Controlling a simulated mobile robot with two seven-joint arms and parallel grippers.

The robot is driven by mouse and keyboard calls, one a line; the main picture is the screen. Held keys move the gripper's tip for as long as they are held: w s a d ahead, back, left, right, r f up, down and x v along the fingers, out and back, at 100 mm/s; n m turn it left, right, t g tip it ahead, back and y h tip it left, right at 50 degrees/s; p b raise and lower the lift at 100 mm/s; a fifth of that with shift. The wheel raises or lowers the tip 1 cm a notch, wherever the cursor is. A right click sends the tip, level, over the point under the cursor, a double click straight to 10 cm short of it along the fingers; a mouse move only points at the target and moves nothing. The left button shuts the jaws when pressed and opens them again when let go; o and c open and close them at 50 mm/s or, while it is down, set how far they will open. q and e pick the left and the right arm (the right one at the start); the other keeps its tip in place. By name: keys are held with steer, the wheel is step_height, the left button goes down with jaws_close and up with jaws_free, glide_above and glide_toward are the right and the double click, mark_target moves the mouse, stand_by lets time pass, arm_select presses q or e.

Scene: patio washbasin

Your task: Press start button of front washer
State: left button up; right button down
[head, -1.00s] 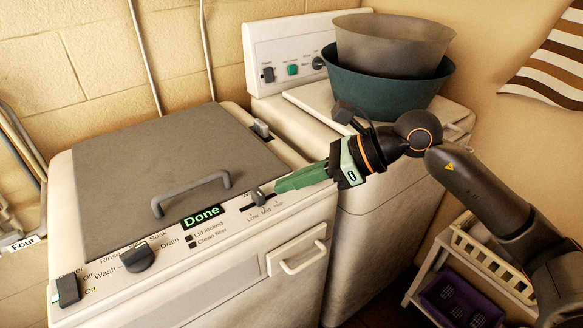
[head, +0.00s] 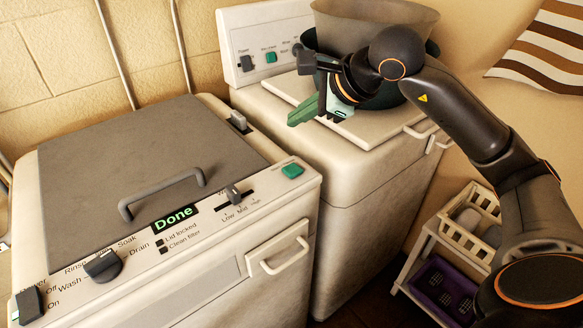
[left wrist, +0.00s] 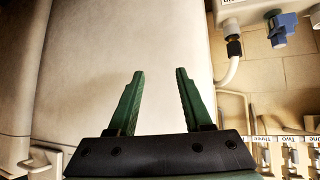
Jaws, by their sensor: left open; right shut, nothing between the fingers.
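The front washer (head: 280,215) stands at left with its grey lid shut. Its display (head: 174,217) reads "Done". Its green start button (head: 292,170) is uncovered at the right end of the panel, near the slider (head: 233,194). My right gripper (head: 291,121) is shut and empty, above and behind this button, over the rear washer's (head: 345,165) front left top edge, apart from the button. My left gripper is not in the head view; in the left wrist view my left gripper (left wrist: 160,73) is open and empty before a pale, smooth surface.
Two stacked basins, grey over teal (head: 425,52), stand on the rear washer, partly behind my right arm. The rear panel has a green button (head: 270,57) and a black switch (head: 246,62). A rack with crates (head: 463,235) is at right. The left wrist view shows a pipe (left wrist: 228,68).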

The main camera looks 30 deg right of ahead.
steer(key=b, duration=0.7)
glide_above(298, 170)
step_height(298, 170, down, 8)
steer(key=shift+r, duration=0.1)
steer(key=shift+f, duration=0.5)
stand_by(1.0)
steer(key=shift+f+b, duration=0.1)
steer(key=shift+b, duration=0.3)
steer(key=shift+f+b, duration=0.3)
